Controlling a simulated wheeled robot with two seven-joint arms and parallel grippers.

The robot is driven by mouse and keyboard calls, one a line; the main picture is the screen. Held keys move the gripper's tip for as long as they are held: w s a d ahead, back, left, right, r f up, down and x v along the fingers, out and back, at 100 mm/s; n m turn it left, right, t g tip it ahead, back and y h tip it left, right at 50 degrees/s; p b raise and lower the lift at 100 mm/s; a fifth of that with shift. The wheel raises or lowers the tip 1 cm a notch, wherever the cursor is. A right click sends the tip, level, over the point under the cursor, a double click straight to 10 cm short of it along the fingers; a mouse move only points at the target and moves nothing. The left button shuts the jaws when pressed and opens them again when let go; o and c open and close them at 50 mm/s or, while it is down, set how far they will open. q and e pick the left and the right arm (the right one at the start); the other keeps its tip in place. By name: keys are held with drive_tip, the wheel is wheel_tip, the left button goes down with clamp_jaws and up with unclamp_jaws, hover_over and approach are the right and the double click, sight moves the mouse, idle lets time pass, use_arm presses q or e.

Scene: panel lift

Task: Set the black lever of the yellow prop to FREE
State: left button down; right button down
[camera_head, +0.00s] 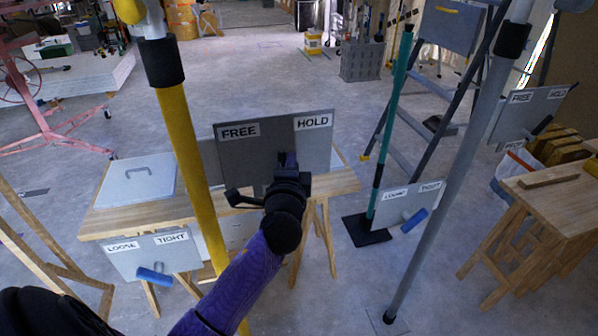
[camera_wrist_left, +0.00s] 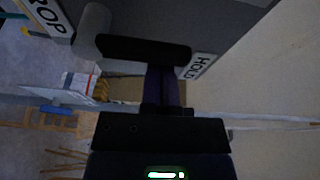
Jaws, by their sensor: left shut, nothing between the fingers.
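The yellow prop (camera_head: 184,135) stands left of centre in the head view. Its grey plate (camera_head: 262,143) carries a FREE label (camera_head: 239,131) at left and a HOLD label (camera_head: 313,121) at right. My left gripper (camera_head: 288,160) is shut and empty in front of this plate. In the left wrist view, the black lever (camera_wrist_left: 145,50) runs from a grey hub to beside the HOLD label (camera_wrist_left: 197,66). The purple fingers (camera_wrist_left: 162,85) reach up close to the lever; I cannot tell if they touch it. In the head view my gripper hides most of the lever. My right gripper is not in view.
A lower plate marked LOOSE and TIGHT (camera_head: 150,250) has a blue handle. A wooden bench (camera_head: 130,217) stands behind the yellow prop. A grey prop (camera_head: 455,190) with similar plates stands at right, near a ladder (camera_head: 395,150) and a wooden table (camera_head: 555,200).

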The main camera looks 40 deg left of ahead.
sight(275, 146)
use_arm(q)
drive_tip(key=s+n+b, duration=0.1)
drive_tip(key=n+b, duration=0.1)
drive_tip(key=a+n+y+b, duration=0.1)
drive_tip(key=n+b, duration=0.1)
drive_tip(key=n, duration=0.1)
drive_tip(key=s+a+n+t+y+b, duration=0.1)
drive_tip(key=n+b, duration=0.1)
drive_tip(key=shift+s+a+f, duration=0.1)
drive_tip(key=shift+s, duration=0.25)
drive_tip(key=shift+n, duration=0.3)
